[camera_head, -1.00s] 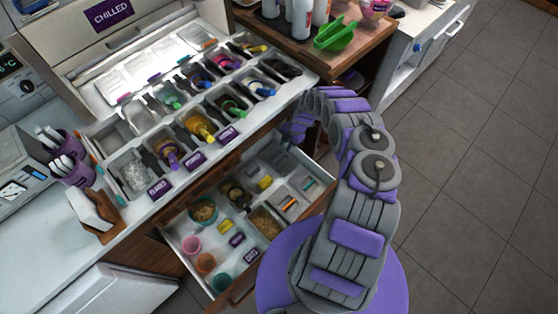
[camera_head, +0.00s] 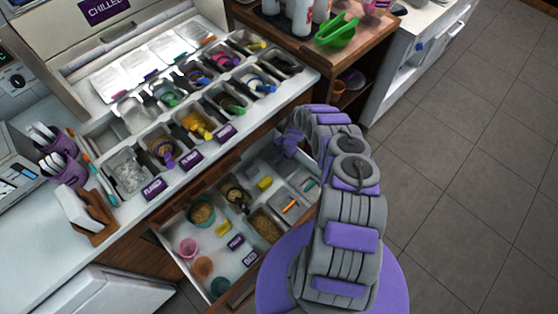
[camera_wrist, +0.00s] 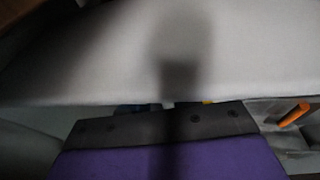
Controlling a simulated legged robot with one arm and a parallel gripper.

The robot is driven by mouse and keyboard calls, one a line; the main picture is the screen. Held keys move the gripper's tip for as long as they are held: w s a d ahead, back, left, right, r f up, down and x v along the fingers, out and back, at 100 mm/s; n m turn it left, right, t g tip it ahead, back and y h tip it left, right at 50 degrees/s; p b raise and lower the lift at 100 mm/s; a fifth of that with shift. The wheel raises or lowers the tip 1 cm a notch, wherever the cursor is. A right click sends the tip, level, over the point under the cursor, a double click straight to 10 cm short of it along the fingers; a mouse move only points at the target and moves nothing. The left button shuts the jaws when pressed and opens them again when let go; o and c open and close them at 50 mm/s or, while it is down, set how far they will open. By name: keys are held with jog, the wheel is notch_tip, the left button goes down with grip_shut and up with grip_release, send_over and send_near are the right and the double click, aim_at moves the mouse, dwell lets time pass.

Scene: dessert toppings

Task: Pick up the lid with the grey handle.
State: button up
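No lid with a grey handle can be clearly made out. In the head view, a lid with an orange handle (camera_head: 290,206) and a lid with a teal handle (camera_head: 311,184) lie in the right part of the open drawer. My gripper (camera_head: 290,142) is low at the drawer's back right, by the counter front, partly hidden by my arm. The wrist view shows its purple and dark body at the bottom, a shadowed pale surface close ahead, and the orange handle (camera_wrist: 294,115) at the right. Its fingers are not clearly seen and nothing visible is held.
The open drawer (camera_head: 262,284) also holds cups, bowls and a yellow item (camera_head: 265,183). The counter above carries several topping bins with coloured scoops (camera_head: 196,124). Open floor lies right.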

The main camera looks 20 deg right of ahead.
jog(key=shift+c, duration=0.3)
grip_shut()
dwell(0.5)
